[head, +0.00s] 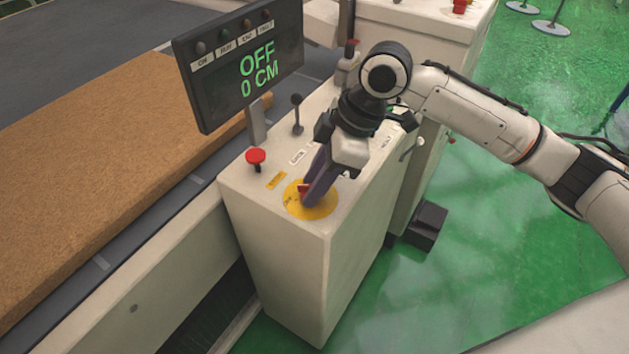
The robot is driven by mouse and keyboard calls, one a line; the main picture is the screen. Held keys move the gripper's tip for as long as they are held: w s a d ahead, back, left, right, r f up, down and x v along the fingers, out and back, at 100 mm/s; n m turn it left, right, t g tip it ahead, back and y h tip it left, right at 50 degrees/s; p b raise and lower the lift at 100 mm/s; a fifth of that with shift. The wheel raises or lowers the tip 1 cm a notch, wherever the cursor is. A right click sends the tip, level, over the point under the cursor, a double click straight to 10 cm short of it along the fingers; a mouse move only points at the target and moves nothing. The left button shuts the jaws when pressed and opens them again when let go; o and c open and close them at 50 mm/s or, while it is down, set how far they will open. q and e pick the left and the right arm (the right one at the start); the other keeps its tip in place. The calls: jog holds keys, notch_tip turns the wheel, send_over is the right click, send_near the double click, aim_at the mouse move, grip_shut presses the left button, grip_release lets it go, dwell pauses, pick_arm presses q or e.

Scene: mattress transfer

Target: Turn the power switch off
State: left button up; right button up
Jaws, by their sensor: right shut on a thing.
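The power switch (304,190) is a small red knob on a round yellow plate (318,208) at the near end of the white control box's top. My right gripper (308,197) reaches down onto it from above and is shut on the red knob. Its fingers hide most of the knob. The display (240,62) on the box reads "OFF" and "0 CM" in green. My left gripper is not in the head view.
A red push button (256,157) and a black lever (297,114) stand on the control box (275,235), left of and behind my gripper. A brown mattress (95,165) lies on the conveyor at left. Green floor (520,240) is open at right.

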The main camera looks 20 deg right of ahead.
jog(key=shift+w+n+g, duration=0.1)
jog(key=shift+n+g, duration=0.3)
jog(key=shift+n, duration=0.8)
jog(key=o, duration=1)
jog(key=v, duration=1)
jog(key=shift+d+r, duration=0.15)
